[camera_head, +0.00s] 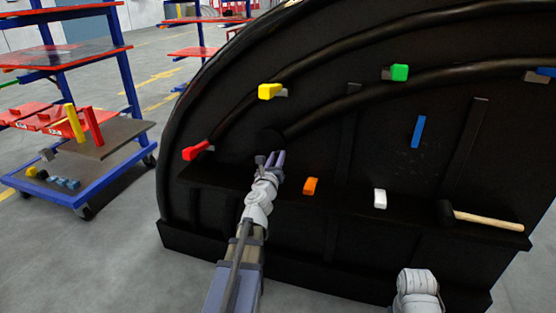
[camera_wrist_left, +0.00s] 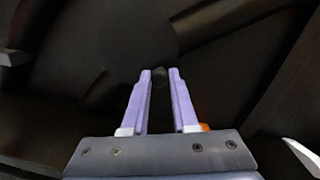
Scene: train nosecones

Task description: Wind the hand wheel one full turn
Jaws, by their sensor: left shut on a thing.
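The hand wheel (camera_wrist_left: 138,45) is a dark round disc on the black nosecone panel, hard to make out against it. In the head view it shows only as a faint dark round shape (camera_head: 270,139) just beyond my left gripper (camera_head: 271,157). In the left wrist view, the two lilac fingers of my left gripper (camera_wrist_left: 160,75) are shut on a small dark knob (camera_wrist_left: 160,72) at the disc's near edge. A pale part of my right arm shows at the bottom right of the head view; its gripper is out of view.
The black nosecone (camera_head: 345,215) has a ledge with an orange block (camera_head: 310,186), a white block (camera_head: 380,199) and a mallet (camera_head: 487,220). Red (camera_head: 195,151), yellow (camera_head: 269,91), green (camera_head: 399,72) and blue (camera_head: 418,132) pieces sit higher. A cart (camera_head: 75,195) stands left.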

